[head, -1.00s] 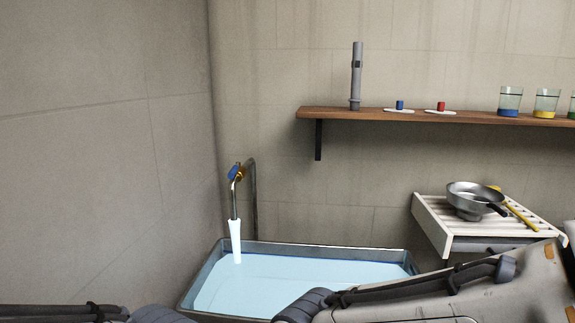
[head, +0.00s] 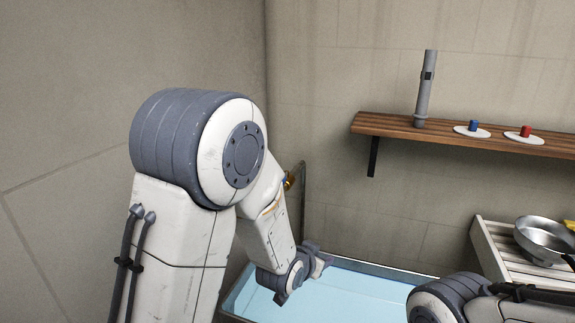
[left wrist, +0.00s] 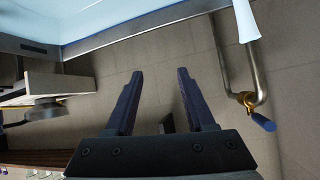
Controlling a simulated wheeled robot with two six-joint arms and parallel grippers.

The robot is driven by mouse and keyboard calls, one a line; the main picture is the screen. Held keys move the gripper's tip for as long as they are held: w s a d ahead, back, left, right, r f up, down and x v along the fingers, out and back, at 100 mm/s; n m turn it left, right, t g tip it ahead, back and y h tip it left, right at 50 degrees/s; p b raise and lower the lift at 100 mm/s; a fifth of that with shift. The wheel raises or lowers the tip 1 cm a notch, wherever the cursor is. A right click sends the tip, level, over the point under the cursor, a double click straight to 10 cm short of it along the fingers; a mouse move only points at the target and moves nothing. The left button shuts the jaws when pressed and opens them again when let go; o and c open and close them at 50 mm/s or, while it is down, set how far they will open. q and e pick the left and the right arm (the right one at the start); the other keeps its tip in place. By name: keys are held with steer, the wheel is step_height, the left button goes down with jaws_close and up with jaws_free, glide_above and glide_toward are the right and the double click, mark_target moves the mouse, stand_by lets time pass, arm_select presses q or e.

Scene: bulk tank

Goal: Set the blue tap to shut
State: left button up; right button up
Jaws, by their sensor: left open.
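The blue tap (head: 290,181) is mostly hidden behind my left arm in the head view; only a bit of brass and blue shows beside its pipe. In the left wrist view the blue handle (left wrist: 263,122) sticks out from the brass valve body (left wrist: 243,99) on a bent metal pipe at the right. A pale stream of water (left wrist: 245,20) runs from the spout. My left gripper (head: 310,264) is over the tank, and its fingers (left wrist: 160,80) are open and empty, apart from the handle. My right gripper is out of view.
The metal tank (head: 375,268) holds pale blue liquid. A wall shelf (head: 395,127) carries a grey cylinder (head: 424,90) and blue and red pieces on white discs. A slatted rack (head: 493,250) with a pan (head: 545,236) stands at the right.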

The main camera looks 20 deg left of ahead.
arm_select(q)
steer(key=w+a+r+n+t+y+p, duration=0.1)
steer(key=w+a+r+t+y+p, duration=0.15)
steer(key=a+r+t, duration=0.35)
steer(key=w+a+r+n+t+y+p, duration=0.1)
steer(key=w+a+r+p, duration=0.25)
steer(key=a, duration=0.45)
steer(key=w+p, duration=0.1)
steer(key=w, duration=0.1)
steer(key=w+p, duration=0.1)
steer(key=w, duration=0.2)
steer(key=w+p, duration=0.1)
steer(key=w, duration=0.1)
steer(key=shift+w+a+r, duration=0.2)
steer(key=shift+a+r, duration=0.05)
steer(key=shift+a, duration=0.05)
steer(key=shift+w+f+p, duration=0.15)
steer(key=shift+w+p, duration=0.15)
steer(key=shift+w, duration=0.5)
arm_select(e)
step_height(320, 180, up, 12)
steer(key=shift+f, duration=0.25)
arm_select(q)
steer(key=shift+c, duration=0.2)
jaws_close()
steer(key=shift+a, duration=0.1)
